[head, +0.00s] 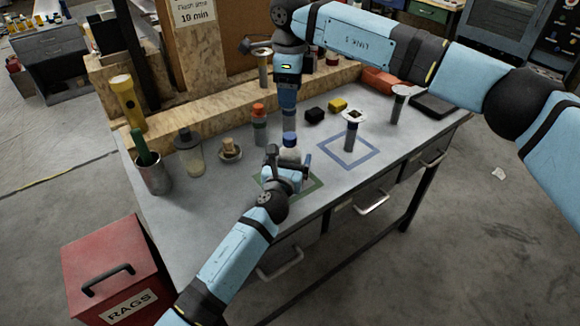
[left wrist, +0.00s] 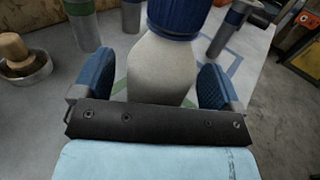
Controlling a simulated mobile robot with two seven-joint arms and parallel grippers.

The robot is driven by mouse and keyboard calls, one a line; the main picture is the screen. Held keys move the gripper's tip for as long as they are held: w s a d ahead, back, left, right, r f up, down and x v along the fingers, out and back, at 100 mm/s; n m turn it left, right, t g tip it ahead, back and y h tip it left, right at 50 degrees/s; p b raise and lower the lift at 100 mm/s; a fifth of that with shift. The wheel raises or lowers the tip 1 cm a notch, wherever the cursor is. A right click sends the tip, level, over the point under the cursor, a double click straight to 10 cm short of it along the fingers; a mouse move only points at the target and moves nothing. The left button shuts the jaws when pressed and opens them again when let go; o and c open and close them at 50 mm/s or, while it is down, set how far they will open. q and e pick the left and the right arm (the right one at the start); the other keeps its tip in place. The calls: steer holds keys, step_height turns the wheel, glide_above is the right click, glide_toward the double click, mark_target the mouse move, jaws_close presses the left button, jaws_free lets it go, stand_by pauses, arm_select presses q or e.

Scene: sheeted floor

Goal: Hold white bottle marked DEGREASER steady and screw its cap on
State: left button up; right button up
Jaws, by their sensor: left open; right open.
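The white bottle (head: 289,154) stands upright by the green square outline (head: 314,189) on the bench; it also shows in the left wrist view (left wrist: 160,68). Its blue cap (head: 289,138) sits on top, large in the left wrist view (left wrist: 178,16); how tight it is cannot be told. No DEGREASER lettering is visible. My left gripper (head: 288,168) is open, its blue-padded fingers on either side of the bottle's body, with a gap visible at the right finger. My right gripper (head: 289,122) points down just above the cap; its fingertips are hard to make out.
An orange-topped bottle (head: 259,122) stands left of my right gripper. A brush in a dish (head: 230,150), a dark-topped jar (head: 188,152) and a grey cup (head: 153,174) are farther left. Black (head: 315,116) and yellow (head: 338,105) blocks lie behind a blue square outline (head: 365,160).

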arm_select(q)
steer(key=v, duration=1.3)
steer(key=shift+r+p, duration=0.1)
steer(key=shift+p, duration=0.3)
